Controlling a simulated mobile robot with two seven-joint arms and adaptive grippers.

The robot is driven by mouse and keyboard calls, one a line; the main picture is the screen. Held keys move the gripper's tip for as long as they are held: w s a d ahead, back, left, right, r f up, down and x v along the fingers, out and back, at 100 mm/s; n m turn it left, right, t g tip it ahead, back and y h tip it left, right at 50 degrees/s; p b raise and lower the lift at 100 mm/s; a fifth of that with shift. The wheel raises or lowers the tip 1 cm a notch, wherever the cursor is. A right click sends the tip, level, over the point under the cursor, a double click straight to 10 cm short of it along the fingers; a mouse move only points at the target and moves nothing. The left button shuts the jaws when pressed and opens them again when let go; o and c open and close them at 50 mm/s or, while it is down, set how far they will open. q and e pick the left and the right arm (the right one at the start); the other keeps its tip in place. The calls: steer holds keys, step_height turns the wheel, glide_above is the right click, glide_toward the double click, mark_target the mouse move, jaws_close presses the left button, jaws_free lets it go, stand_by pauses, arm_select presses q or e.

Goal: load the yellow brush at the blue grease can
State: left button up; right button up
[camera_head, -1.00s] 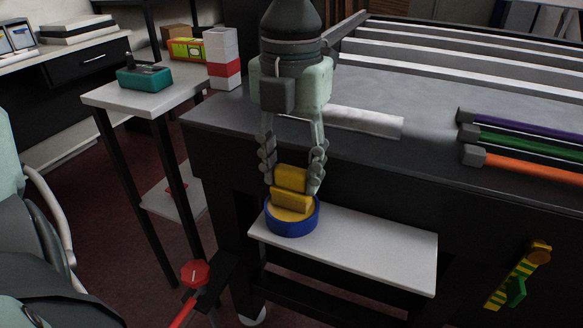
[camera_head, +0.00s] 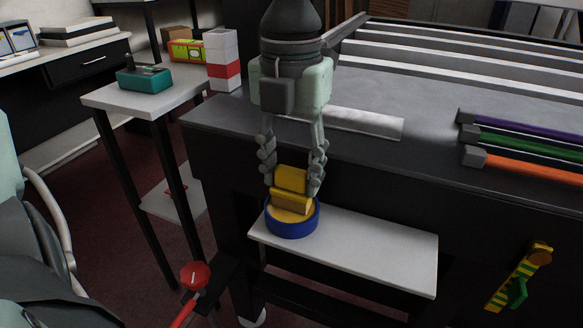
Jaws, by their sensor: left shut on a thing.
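The blue grease can (camera_head: 292,229) is a low round tub with a yellowish top surface, standing at the left end of a white shelf on the table's front. The yellow brush (camera_head: 291,180) is held upright between the fingers of my left gripper (camera_head: 292,188), which points straight down over the can. The brush's lower block sits within the can's rim as seen from here. I cannot tell how deep it reaches. My left gripper is shut on the brush. My right gripper is not in view.
The white shelf (camera_head: 380,252) is bare right of the can. A side table (camera_head: 135,100) stands left. A red knob (camera_head: 195,275) is at lower left.

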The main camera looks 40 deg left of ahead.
mark_target(291, 170)
arm_select(q)
steer(key=shift+r+p, duration=1.7)
steer(key=shift+r, duration=1.75)
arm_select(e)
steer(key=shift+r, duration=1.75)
arm_select(q)
steer(key=shift+f, duration=0.1)
step_height(291, 170, down, 7)
steer(key=b, duration=0.3)
steer(key=shift+b, duration=0.35)
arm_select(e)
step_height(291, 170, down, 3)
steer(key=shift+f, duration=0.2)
